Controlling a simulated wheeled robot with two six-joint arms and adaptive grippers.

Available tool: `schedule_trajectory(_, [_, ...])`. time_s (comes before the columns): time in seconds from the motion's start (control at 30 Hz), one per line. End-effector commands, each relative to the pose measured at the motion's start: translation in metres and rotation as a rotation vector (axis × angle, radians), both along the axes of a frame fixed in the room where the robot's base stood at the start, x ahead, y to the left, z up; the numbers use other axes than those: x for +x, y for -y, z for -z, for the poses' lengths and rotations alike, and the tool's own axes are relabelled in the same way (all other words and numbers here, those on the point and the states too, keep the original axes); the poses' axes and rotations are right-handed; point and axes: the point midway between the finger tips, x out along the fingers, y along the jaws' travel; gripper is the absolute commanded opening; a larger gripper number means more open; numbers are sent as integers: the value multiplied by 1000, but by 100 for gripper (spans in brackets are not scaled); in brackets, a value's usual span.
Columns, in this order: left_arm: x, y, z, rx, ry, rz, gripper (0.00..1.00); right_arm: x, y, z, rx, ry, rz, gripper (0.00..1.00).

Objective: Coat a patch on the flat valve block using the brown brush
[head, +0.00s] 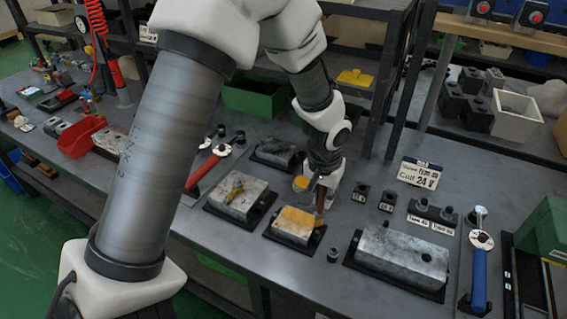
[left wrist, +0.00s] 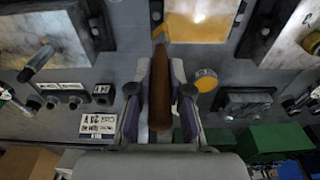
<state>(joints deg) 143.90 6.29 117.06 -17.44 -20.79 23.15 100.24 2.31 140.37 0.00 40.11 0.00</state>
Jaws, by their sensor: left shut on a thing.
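My left gripper (head: 322,192) is shut on the brown brush (head: 320,200), gripping its handle. The tip is at or just above the block's right side; contact cannot be told. A small round pot with yellow contents (head: 301,183) stands beside the gripper. My right gripper is not in view.
A block with a yellowish smear (head: 240,195) lies to the left, a dark block (head: 280,152) behind, and a larger grey block (head: 405,255) to the right. A label sign (head: 420,174), a blue-handled tool (head: 479,275) and a green bin (head: 252,98) are around.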

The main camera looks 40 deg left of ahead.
Motion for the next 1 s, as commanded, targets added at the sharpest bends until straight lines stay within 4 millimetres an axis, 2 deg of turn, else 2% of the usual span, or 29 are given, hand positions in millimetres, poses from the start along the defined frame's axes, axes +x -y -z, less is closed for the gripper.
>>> schedule_trajectory(0.03, [0,0,-7,1,-2,0,0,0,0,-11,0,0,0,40])
schedule_trajectory(0.13, [2,1,-32,-2,2,0,0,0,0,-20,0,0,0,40])
schedule_trajectory(0.6, [7,2,-72,-1,1,3,0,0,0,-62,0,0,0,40])
schedule_trajectory(0.8, [8,3,-83,-1,0,4,0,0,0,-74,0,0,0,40])
schedule_trajectory(1.0, [8,3,-83,-1,0,5,0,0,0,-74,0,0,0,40])
